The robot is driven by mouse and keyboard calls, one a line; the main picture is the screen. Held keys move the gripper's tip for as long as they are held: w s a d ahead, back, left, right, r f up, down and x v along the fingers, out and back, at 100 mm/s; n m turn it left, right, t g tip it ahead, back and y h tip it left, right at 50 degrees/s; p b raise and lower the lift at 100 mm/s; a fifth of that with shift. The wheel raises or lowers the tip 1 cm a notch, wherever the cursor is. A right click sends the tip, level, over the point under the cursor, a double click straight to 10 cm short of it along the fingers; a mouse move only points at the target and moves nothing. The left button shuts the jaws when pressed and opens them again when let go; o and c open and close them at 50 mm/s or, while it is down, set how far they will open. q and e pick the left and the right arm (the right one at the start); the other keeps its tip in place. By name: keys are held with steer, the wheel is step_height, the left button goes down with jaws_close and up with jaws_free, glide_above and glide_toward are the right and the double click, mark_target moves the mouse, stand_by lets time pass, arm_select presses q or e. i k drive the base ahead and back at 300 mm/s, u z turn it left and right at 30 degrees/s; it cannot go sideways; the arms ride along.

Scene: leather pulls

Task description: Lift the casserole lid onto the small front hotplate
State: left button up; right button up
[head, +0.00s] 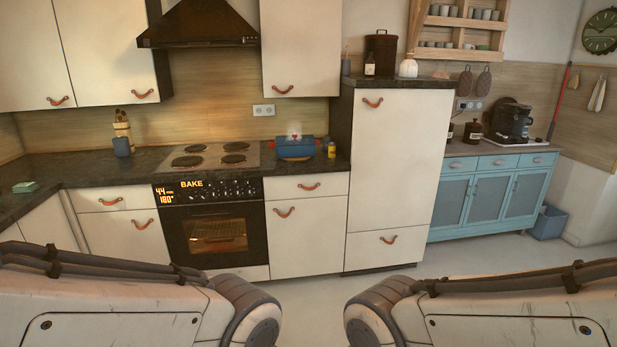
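A blue casserole (296,150) with red side handles stands on the dark counter, just right of the hob. Its lid (295,137) appears to be on top, with a small red and whitish part at the middle; detail is too small to tell. The hob (210,157) has several round dark hotplates. In its front row are a left hotplate (187,161) and a right hotplate (233,159), both bare. I cannot tell surely which is smaller. Only my arm links show at the bottom of the head view; neither gripper is in view.
A yellow-capped jar (332,150) stands close right of the casserole. A tall cabinet (393,170) rises beyond it. The range hood (197,25) hangs over the hob. The oven (213,228) below is closed. Floor (312,300) between my arms and the cabinets is clear.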

mark_target(307, 140)
steer(key=i, duration=4.3)
steer(key=u, duration=0.35)
